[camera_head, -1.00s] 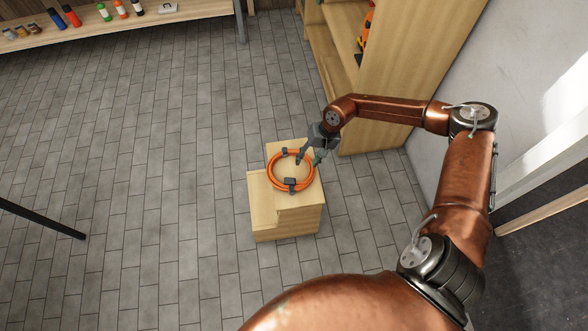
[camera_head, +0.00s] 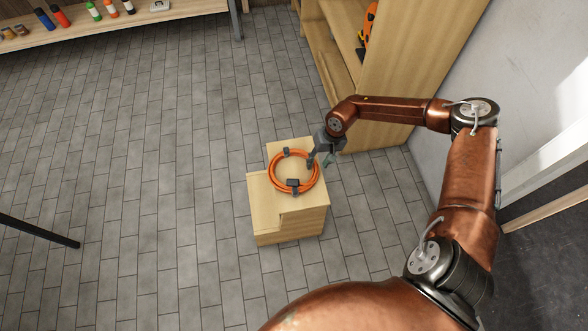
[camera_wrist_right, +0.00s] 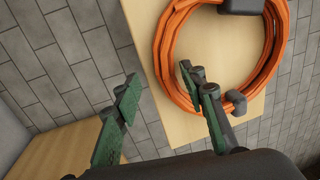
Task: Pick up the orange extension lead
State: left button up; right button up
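The orange extension lead (camera_head: 273,172) is a coiled ring with dark clips or plugs. It lies flat on top of a light wooden stepped block (camera_head: 265,218). My right gripper (camera_head: 320,163) is at the right edge of the coil. In the right wrist view my right gripper (camera_wrist_right: 159,77) has its fingers apart, with nothing held. There one fingertip shows over the inside of the orange extension lead (camera_wrist_right: 166,62), the other outside it, with a stretch of the coil between. I cannot tell whether they touch it. My left gripper is not in view.
A wooden shelf unit (camera_head: 400,80) stands close behind my right arm, by the white wall (camera_head: 525,90). A low shelf (camera_head: 140,22) with bottles and cans is at the back left. A dark bar (camera_head: 40,232) shows at left. The tiled floor (camera_head: 150,170) is mostly clear.

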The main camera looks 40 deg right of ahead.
jog(key=shift+c, duration=0.4)
grip_shut()
dwell(0.4)
